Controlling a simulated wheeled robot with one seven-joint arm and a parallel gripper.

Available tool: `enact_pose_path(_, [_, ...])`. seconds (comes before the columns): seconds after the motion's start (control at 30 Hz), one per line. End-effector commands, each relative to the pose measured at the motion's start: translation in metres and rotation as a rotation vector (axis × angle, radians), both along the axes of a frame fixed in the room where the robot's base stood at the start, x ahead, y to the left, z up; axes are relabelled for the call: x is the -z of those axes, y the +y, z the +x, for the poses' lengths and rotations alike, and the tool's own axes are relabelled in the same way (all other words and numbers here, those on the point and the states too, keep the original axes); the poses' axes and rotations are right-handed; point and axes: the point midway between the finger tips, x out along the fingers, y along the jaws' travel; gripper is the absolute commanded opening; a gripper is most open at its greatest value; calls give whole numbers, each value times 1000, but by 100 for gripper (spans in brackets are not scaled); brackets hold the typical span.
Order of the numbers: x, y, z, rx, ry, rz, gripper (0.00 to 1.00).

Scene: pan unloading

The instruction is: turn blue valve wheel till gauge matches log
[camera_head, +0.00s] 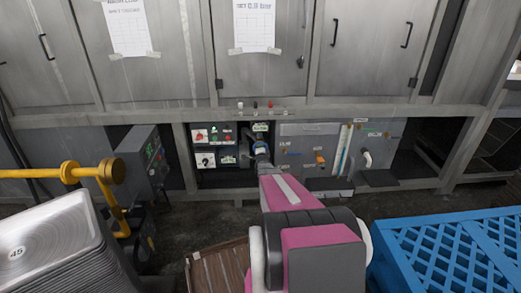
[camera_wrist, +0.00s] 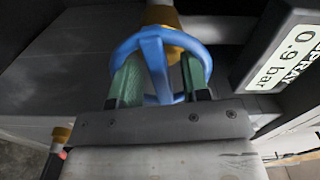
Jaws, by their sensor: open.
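The blue valve wheel (camera_wrist: 158,75) shows in the wrist view as a round rim with a spoke, in front of a brass-coloured fitting (camera_wrist: 165,15). My gripper (camera_wrist: 160,64) is open at the wheel, with one green finger on each side of the spoke, within the rim's outline. I cannot tell whether the fingers touch it. A gauge display (camera_wrist: 285,55) at the right reads "SPRAY 0.9 bar". In the head view my gripper (camera_head: 262,158) mostly hides the wheel.
A panel with red and black knobs (camera_head: 203,147) is left of the wheel; a grey panel with pipes (camera_head: 310,150) is right. A yellow pipe (camera_head: 85,172) and stacked metal trays (camera_head: 60,255) stand at left. A blue crate (camera_head: 450,240) stands at lower right.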

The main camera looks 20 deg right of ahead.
Motion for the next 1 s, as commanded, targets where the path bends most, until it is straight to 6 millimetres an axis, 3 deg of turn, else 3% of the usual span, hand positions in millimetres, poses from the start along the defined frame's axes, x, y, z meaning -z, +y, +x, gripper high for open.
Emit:
enact_pose_path(0.53, [-1, 28, -87, 0, 2, 1, 43])
enact_pose_path(0.7, [0, 31, -97, 0, 1, 0, 43])
enact_pose_path(1.0, [0, 31, -96, 0, 1, 0, 43])
